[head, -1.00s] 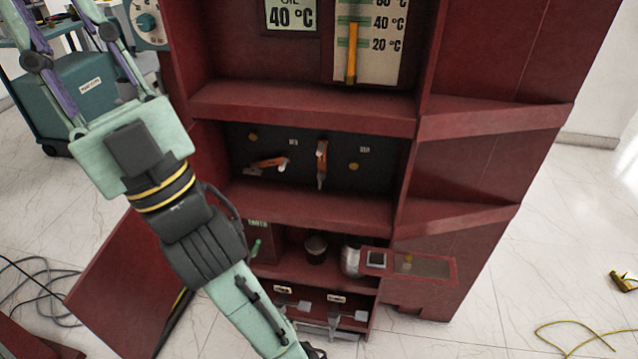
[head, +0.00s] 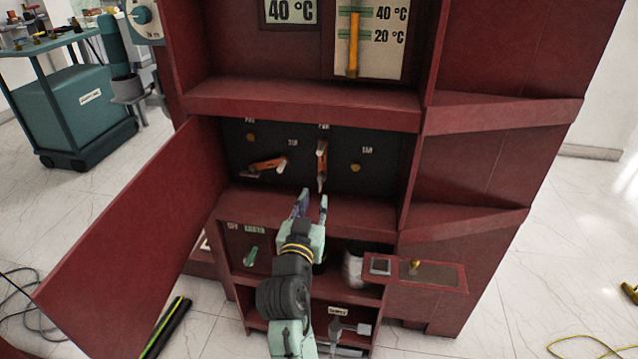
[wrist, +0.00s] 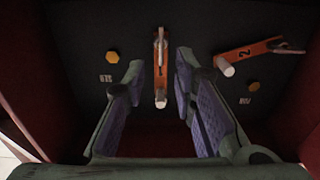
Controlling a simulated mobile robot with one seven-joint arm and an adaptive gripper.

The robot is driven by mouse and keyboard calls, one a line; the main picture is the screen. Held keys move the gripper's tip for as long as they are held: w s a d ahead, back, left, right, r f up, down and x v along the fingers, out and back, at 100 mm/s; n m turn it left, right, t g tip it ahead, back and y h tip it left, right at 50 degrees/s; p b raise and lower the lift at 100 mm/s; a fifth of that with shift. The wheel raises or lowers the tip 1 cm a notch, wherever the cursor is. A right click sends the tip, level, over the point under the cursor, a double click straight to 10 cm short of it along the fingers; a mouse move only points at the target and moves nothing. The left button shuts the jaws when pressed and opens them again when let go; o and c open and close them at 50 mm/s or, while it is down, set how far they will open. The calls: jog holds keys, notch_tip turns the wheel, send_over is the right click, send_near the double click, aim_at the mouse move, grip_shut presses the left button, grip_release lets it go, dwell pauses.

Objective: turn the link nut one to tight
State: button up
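An orange link (head: 322,157) stands upright at the middle of the dark panel. In the wrist view the same link (wrist: 160,59) has a pale round peg (wrist: 161,98) at its near end and a grey metal piece (wrist: 160,36) at its far end. A second orange link (head: 267,164) lies aslant to the left in the head view; the wrist view shows it marked "2" (wrist: 244,53). Which part is link nut one I cannot tell for sure. My gripper (head: 312,200) is open and empty, just below the upright link. Its fingers (wrist: 164,75) appear either side of that link, apart from it.
The panel (head: 340,180) sits in a red cabinet recess between two shelves (head: 300,100). Brass studs (head: 355,168) stick out of it. An open red door (head: 135,225) stands left. A small hinged flap (head: 440,274) juts out at lower right.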

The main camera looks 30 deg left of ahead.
aim_at(321, 181)
jog(key=p+x, duration=0.1)
jog(key=x, duration=0.6)
jog(key=shift+w+a, duration=0.1)
jog(key=shift+w, duration=0.1)
jog(key=shift+c, duration=0.4)
grip_shut()
